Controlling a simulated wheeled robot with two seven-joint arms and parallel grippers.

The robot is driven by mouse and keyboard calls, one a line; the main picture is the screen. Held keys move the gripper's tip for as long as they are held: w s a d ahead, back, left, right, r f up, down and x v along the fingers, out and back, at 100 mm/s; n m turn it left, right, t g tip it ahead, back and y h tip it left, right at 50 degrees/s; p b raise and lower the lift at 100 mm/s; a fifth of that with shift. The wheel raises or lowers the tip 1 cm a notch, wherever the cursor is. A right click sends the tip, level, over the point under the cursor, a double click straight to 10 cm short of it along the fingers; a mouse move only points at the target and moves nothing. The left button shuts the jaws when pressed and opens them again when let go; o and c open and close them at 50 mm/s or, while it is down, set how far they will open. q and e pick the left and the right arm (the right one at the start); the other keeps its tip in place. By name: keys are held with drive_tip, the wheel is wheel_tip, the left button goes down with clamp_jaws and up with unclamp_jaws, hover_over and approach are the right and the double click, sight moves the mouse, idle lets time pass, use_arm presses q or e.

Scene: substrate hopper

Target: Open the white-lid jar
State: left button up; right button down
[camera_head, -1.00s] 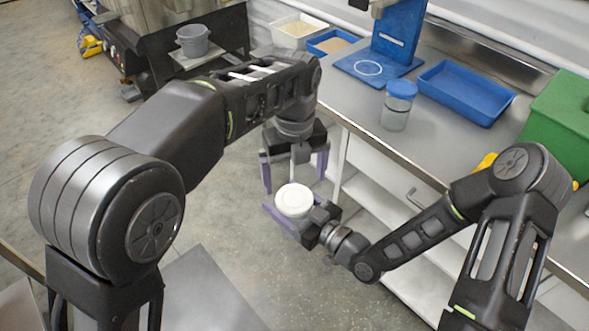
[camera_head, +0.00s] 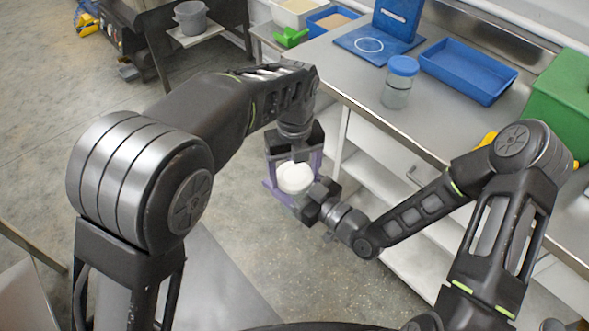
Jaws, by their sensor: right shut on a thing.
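The jar with the white lid (camera_head: 295,177) is held upright off the floor, between my two arms; its body is mostly hidden. My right gripper (camera_head: 283,193) comes in from the right and is shut on the jar below the lid. My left gripper (camera_head: 294,168) points down from above, with its purple fingers on either side of the lid. Its fingers look spread, with a small gap to the lid; whether they touch is hard to see.
A blue-lid jar (camera_head: 399,83) stands on the metal bench (camera_head: 432,127), near a blue tray (camera_head: 467,70), a blue stand (camera_head: 381,48) and a green bin (camera_head: 562,101). A green scoop (camera_head: 290,38) lies farther back. A grey bucket (camera_head: 191,17) is at upper left.

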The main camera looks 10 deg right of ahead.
use_arm(q)
drive_tip(key=c, duration=1.1)
drive_tip(key=shift+o, duration=0.2)
drive_tip(key=n, duration=0.7)
drive_tip(key=shift+n, duration=0.4)
drive_tip(key=n, duration=0.6)
drive_tip(key=o, duration=1.5)
drive_tip(key=shift+o, duration=0.2)
